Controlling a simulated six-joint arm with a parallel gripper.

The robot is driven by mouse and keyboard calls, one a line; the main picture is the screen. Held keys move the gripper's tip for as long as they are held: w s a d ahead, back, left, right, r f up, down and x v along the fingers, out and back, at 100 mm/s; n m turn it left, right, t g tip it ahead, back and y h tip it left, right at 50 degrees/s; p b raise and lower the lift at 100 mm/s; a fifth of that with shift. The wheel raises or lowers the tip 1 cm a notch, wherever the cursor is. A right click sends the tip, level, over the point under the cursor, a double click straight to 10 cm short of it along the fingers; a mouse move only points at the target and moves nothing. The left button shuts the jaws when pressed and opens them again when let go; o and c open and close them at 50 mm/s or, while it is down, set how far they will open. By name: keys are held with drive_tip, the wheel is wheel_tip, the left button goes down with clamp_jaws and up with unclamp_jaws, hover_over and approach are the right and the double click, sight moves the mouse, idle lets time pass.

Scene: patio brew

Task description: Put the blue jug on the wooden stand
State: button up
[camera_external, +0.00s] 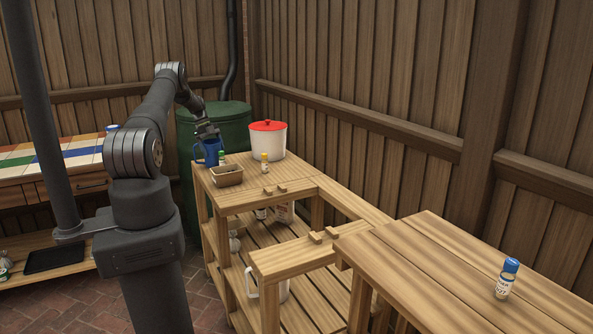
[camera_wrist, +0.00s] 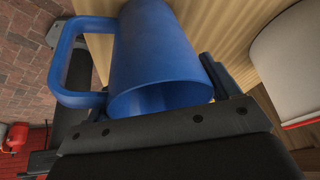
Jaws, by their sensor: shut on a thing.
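The blue jug (camera_external: 209,153) is at the far left corner of a slatted wooden stand (camera_external: 240,201). My gripper (camera_external: 207,137) is at the jug from above and is shut on it. In the wrist view the jug (camera_wrist: 152,50) fills the middle, with its open mouth towards the camera and its handle at the left. A dark finger (camera_wrist: 222,78) shows at its right side. I cannot tell whether the jug's base touches the stand's top.
A green barrel (camera_external: 226,125) is behind. A blue-capped bottle (camera_external: 507,278) is on the right-hand table (camera_external: 440,260).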

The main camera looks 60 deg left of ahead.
sight(212, 140)
drive_tip(key=shift+f, duration=0.15)
drive_tip(key=o, duration=0.9)
drive_tip(key=v, duration=1.2)
drive_tip(key=x, duration=1.1)
drive_tip(key=shift+w+d+f, duration=0.1)
drive_tip(key=shift+d+f, duration=0.05)
drive_tip(key=shift+f, duration=0.15)
drive_tip(key=shift+r, duration=1.8)
drive_tip(key=shift+f, duration=0.1)
